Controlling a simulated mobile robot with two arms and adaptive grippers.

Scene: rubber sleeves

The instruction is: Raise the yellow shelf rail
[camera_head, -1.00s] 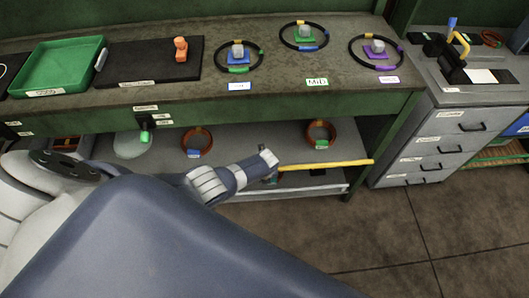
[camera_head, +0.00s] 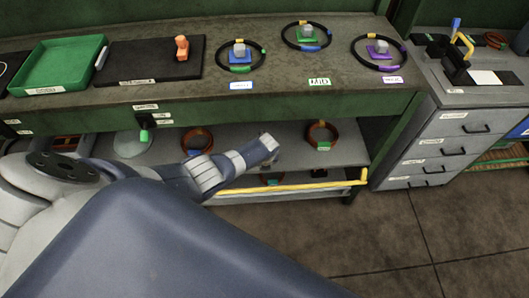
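The yellow shelf rail (camera_head: 300,189) runs along the front edge of the lower shelf (camera_head: 345,158). A short upright end (camera_head: 363,176) shows at its right. Its left part passes behind my arm. My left arm comes in from the left, and its wrist is above the rail, in front of the lower shelf. My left gripper (camera_head: 272,158) is small and mostly hidden by the wrist, so its fingers cannot be made out. I see no contact between it and the rail. My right gripper is not in view.
Brown rings (camera_head: 321,134) lie on the lower shelf. The bench top (camera_head: 300,84) above holds a green tray (camera_head: 60,65), a black mat (camera_head: 135,62) and several black rings with blocks. A grey drawer cabinet (camera_head: 440,150) stands at right. The floor in front is clear.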

